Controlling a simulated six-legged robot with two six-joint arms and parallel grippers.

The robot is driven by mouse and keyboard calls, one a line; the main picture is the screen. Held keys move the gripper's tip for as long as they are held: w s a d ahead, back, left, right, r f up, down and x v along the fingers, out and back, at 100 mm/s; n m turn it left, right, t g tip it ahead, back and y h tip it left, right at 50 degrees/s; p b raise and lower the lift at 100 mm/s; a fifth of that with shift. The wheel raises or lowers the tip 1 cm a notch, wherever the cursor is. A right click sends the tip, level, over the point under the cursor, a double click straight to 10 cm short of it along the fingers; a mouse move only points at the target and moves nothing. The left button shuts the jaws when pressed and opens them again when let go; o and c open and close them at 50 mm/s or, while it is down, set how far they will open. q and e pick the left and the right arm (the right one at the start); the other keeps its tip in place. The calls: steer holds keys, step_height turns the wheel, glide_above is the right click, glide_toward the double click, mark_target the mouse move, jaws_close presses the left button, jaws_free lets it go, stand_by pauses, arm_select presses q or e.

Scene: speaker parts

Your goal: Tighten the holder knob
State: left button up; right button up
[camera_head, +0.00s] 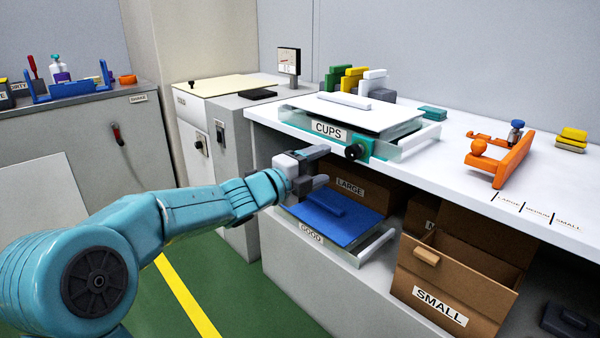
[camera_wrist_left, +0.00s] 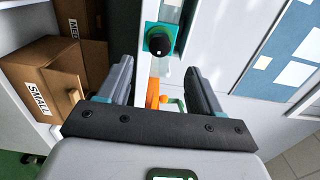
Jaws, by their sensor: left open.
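A black round knob (camera_head: 356,151) sits on a teal block (camera_head: 366,141) at the front right corner of the holder labelled CUPS (camera_head: 327,129). My left gripper (camera_head: 318,167) is open and empty, just left of the knob and slightly below it, in front of the bench edge. In the left wrist view the knob (camera_wrist_left: 160,41) shows beyond the open fingers (camera_wrist_left: 158,78), roughly in line with the gap between them, not touched. Whether the knob is tight cannot be told. My right gripper is out of view.
An orange fixture (camera_head: 512,160) with a ball end and a blue-topped part stands on the bench at right. Below the bench are a blue-topped tray labelled GOOD (camera_head: 332,222) and an open cardboard box marked SMALL (camera_head: 455,275). The bench top between holder and fixture is mostly clear.

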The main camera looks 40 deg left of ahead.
arm_select(q)
steer(key=s, duration=0.6)
steer(key=shift+a+p, duration=0.25)
steer(key=shift+p, duration=0.1)
